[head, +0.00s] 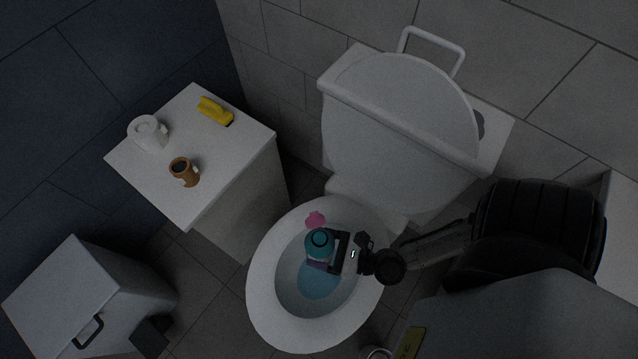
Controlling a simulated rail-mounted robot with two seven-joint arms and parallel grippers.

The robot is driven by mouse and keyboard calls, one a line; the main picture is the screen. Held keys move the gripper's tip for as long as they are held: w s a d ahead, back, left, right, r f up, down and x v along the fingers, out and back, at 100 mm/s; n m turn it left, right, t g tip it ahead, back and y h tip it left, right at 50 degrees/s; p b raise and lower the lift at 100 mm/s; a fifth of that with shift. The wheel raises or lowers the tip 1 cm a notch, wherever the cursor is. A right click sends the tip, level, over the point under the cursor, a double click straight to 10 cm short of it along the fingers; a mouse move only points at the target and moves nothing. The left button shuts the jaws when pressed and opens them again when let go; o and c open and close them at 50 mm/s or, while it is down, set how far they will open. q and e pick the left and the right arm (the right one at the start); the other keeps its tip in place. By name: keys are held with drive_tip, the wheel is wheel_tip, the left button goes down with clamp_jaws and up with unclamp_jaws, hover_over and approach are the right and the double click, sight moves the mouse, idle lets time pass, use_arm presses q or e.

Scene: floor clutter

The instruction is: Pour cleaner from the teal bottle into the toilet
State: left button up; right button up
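The teal bottle (319,242) is over the bowl of the toilet (262,309), its round top facing the camera. My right gripper (334,253) comes in from the right with its dark fingers around the bottle, and it appears shut on it. The bottle looks close to upright; I cannot tell its exact tilt or height above the bowl. Blue water (320,284) shows in the bowl below it. No stream of cleaner is visible. The toilet lid (395,118) is raised against the tank. My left gripper is not clearly in view.
A white box with a dark handle (60,290) stands lower left. A grab bar (433,42) is behind the toilet.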

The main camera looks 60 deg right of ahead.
drive_tip(key=shift+f+b, duration=0.6)
drive_tip(key=shift+f, duration=0.05)
wheel_tip(320, 180, down, 2)
drive_tip(key=shift+b, duration=0.85)
drive_tip(key=d+r+n+p, duration=0.1)
drive_tip(key=n+p, duration=0.1)
drive_tip(key=p, duration=0.1)
drive_tip(key=shift+w+d+r, duration=0.15)
drive_tip(key=shift+d+f+b, duration=0.1)
drive_tip(key=shift+f+b, duration=0.2)
drive_tip(key=shift+w, duration=0.1)
drive_tip(key=shift+n, duration=0.3)
